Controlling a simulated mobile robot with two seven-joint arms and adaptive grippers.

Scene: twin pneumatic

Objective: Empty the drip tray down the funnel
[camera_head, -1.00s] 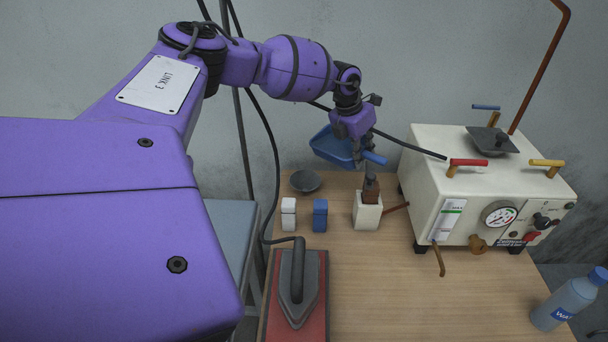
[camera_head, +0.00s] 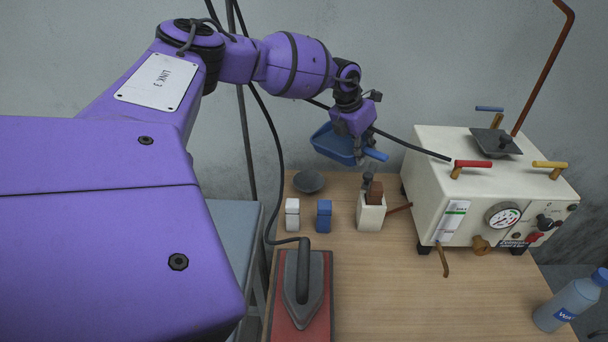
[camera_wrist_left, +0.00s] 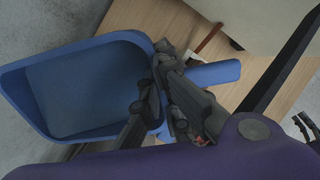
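The blue drip tray (camera_head: 331,146) hangs in the air above the back edge of the table, with its blue handle (camera_head: 376,155) pointing right. My left gripper (camera_head: 362,153) is shut on the tray where the handle meets it. The left wrist view shows the open tray (camera_wrist_left: 125,50) and the gripper fingers (camera_wrist_left: 160,95) around the handle's root. A paler, flat patch lies inside the tray; I cannot tell if it is liquid. A dark square funnel-like dish (camera_head: 486,135) with a knob in it sits on the cream machine, right of the tray.
The cream machine (camera_head: 425,180) has red and yellow levers on top and a tall copper pipe behind. The front middle is clear.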

